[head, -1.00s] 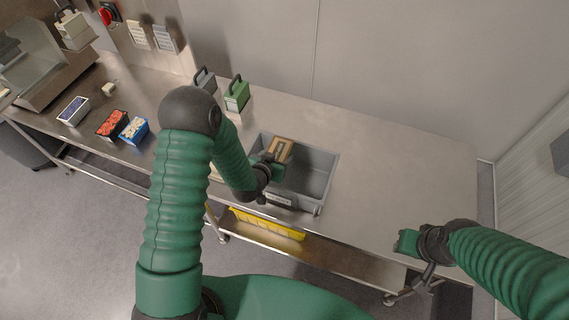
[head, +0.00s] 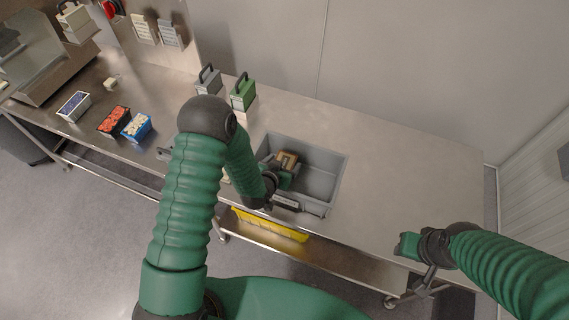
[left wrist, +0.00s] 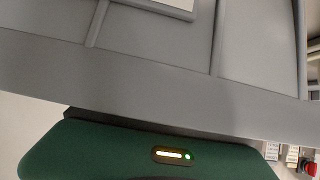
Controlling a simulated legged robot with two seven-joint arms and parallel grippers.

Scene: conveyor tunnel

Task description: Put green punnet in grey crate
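The grey crate (head: 335,179) sits at the table's front edge in the head view. My left gripper (head: 284,177) reaches over its left part. A small tan, box-like item (head: 287,158) shows in the crate area just beyond this gripper; I cannot tell whether the fingers hold it. I cannot pick out a green punnet for sure; green by the gripper may be its own casing. The left wrist view shows grey panels and my green housing (left wrist: 150,152), no fingers. My right gripper (head: 410,246) is off the table's front edge; its fingers are unclear.
A green handled box (head: 243,94) and a grey one (head: 209,80) stand behind. A yellow crate (head: 270,226) is below. The table's right is clear.

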